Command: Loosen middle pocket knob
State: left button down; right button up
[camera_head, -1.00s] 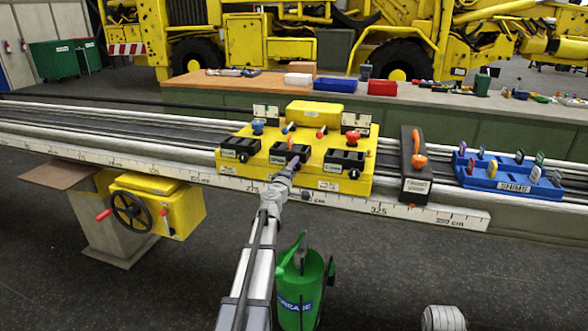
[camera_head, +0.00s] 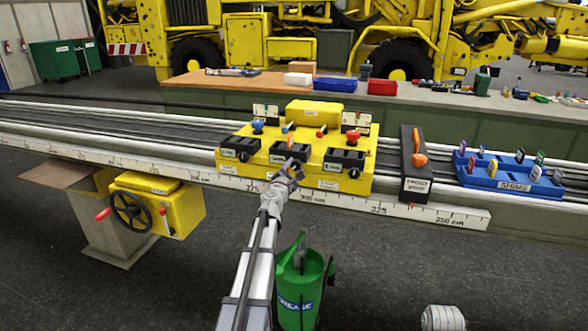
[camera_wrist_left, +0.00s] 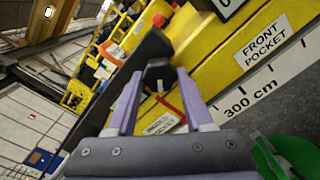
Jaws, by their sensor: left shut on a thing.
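The yellow carriage (camera_head: 322,166) sits on the rail and bears three black pockets. The middle pocket (camera_head: 280,156) is behind my left gripper (camera_head: 292,165), which reaches its front face. In the left wrist view, the purple fingers of my left gripper (camera_wrist_left: 158,98) stand on either side of a black knob (camera_wrist_left: 157,74) with a white mark. The gripper is shut on this middle pocket knob. In the head view the fingers hide the knob. The left pocket knob (camera_head: 243,157) and the right pocket knob (camera_head: 354,173) are uncovered. My right gripper is out of view.
A white centimetre scale (camera_head: 390,208) runs along the rail's front. A black case with an orange handle (camera_head: 417,184) and a blue tray of tags (camera_head: 510,184) stand to the right. A yellow handwheel box (camera_head: 185,205) is at lower left, and a green grease can (camera_head: 300,285) is below.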

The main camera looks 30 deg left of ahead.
pick_arm(q)
jog(key=n, duration=0.4)
jog(key=shift+d+n, duration=0.1)
jog(key=shift+n, duration=0.3)
dwell(0.4)
jog(key=shift+c, duration=1.5)
grip_release()
jog(key=v, duration=0.7)
jog(key=shift+s, duration=0.4)
jog(key=shift+d+f, duration=0.1)
